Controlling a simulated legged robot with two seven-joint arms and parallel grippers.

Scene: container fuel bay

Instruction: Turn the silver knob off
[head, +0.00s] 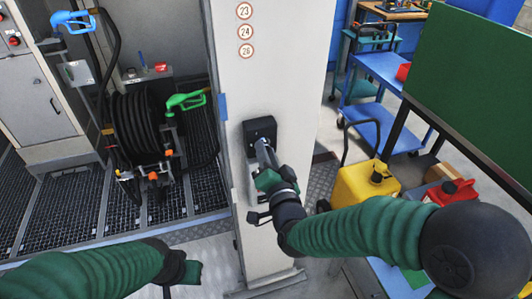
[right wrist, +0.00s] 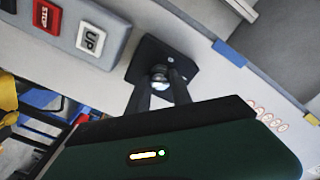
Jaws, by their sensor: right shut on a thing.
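The silver knob (right wrist: 159,74) sits on a black square plate (right wrist: 176,58) in the right wrist view. In the head view the plate (head: 260,129) is on the front of the pale column, and my fingers largely hide the knob. My right gripper (head: 262,147) reaches up to the plate from below right. Its two dark fingers (right wrist: 160,88) are shut on the knob, one on each side. The angle the knob is turned to cannot be read. My left gripper (head: 188,272) is low at the left, away from the column, and its fingers cannot be made out.
The pale column (head: 290,75) bears numbered signs. A grey panel (right wrist: 80,22) with STOP and UP buttons is near the plate. A hose reel (head: 140,122) with green (head: 186,100) and blue (head: 73,21) nozzles stands left. A yellow can (head: 362,187) is right, near my right arm.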

